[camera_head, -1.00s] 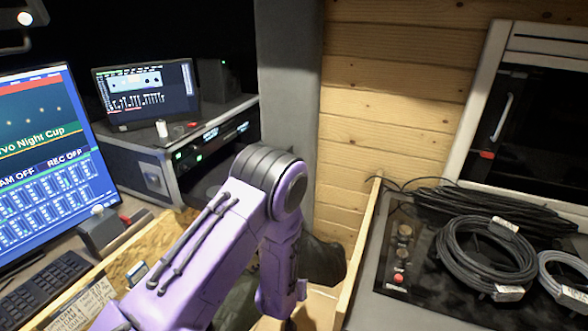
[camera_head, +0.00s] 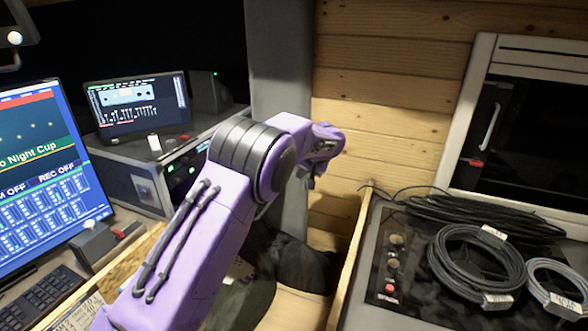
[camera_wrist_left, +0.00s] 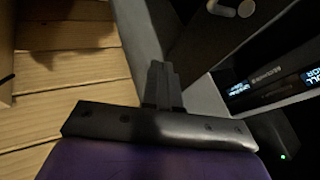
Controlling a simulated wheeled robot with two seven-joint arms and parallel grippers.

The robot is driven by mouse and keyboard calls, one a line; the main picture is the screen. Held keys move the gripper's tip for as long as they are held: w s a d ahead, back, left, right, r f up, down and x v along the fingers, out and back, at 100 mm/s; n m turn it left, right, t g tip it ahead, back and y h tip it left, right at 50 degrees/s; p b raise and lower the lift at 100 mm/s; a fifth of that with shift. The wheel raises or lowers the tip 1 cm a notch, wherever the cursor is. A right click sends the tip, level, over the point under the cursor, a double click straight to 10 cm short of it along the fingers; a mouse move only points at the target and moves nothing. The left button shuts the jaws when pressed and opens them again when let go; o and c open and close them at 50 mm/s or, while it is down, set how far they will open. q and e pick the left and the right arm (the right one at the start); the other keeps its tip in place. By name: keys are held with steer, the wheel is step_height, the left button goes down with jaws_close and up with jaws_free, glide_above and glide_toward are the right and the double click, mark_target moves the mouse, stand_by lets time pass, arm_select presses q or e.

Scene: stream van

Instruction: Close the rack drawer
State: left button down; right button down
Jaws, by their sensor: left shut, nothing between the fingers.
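The rack (camera_head: 195,165) is a dark case with lit units, left of centre in the head view, partly behind my left arm. Its lit unit fronts (camera_wrist_left: 265,88) show at the right of the left wrist view. A dark panel (camera_wrist_left: 215,42) with a pale handle-like piece (camera_wrist_left: 230,9) is at the top there. I cannot tell for sure whether it is the drawer front. My left gripper (camera_wrist_left: 163,80) is shut and empty, and appears in front of the grey upright. In the head view it (camera_head: 310,181) hangs small below the purple wrist. The right gripper is not in view.
A small monitor (camera_head: 137,101) stands on the rack. A large screen (camera_head: 40,175) and keyboard (camera_head: 45,300) are at left. A grey post (camera_head: 279,65) stands behind my arm. Coiled cables (camera_head: 476,262) lie on the right counter. A black bag-like shape (camera_head: 305,266) is low in the middle.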

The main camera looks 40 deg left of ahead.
arm_select(q)
steer(key=a+f+p, duration=0.3)
steer(key=a+f, duration=0.2)
steer(key=a, duration=0.2)
steer(key=shift+a+f+p, duration=0.3)
steer(key=shift+a+p, duration=0.05)
steer(key=shift+a, duration=0.05)
steer(key=shift+w, duration=0.1)
